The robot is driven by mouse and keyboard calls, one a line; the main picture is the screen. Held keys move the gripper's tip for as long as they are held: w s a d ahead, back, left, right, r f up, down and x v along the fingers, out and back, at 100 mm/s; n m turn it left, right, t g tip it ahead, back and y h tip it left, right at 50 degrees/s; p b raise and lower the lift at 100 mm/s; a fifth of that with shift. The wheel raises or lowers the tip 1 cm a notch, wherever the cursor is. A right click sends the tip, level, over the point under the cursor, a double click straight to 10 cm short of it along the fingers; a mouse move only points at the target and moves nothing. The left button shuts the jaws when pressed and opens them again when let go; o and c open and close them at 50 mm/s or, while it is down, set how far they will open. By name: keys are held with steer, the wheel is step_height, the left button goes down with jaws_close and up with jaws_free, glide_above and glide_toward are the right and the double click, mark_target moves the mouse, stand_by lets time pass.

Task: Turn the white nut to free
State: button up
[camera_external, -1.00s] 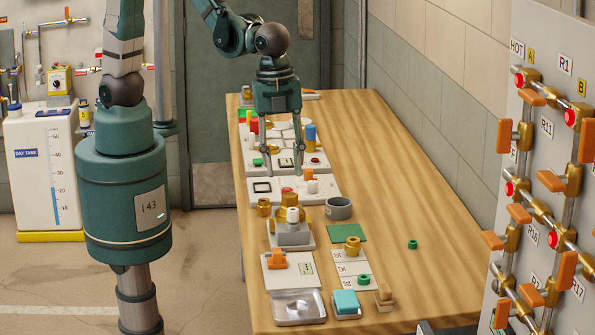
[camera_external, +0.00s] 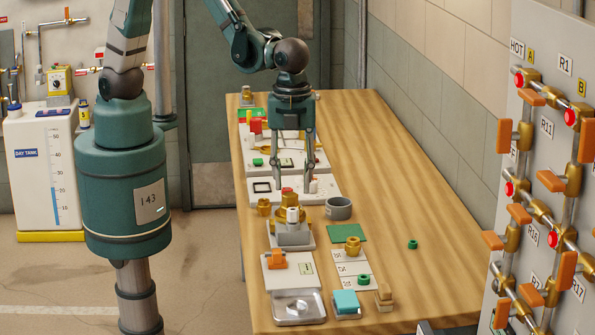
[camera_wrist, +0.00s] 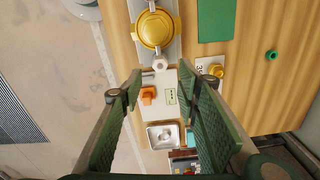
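The white nut (camera_external: 292,214) shows at the front of a brass fitting (camera_external: 288,203) on a grey base (camera_external: 292,238) in the external view. In the wrist view the white nut (camera_wrist: 160,64) is a small hexagon below the round brass body (camera_wrist: 154,28). My gripper (camera_external: 292,188) points down, behind the nut and above it in the external picture. Its two fingers are apart with nothing between them. In the wrist view my gripper (camera_wrist: 155,85) shows its open fingers on either side, apart from the nut.
A grey ring-shaped cup (camera_external: 338,208) stands right of the fitting. A white panel with an orange handle (camera_external: 277,259) and a metal tray (camera_external: 298,307) lie nearer the camera. A green mat (camera_external: 346,233) lies to the right. The table's right side is mostly clear around a green nut (camera_external: 412,244).

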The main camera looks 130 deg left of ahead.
mark_target(293, 209)
steer(key=shift+f, duration=3.85)
steer(key=c, duration=0.9)
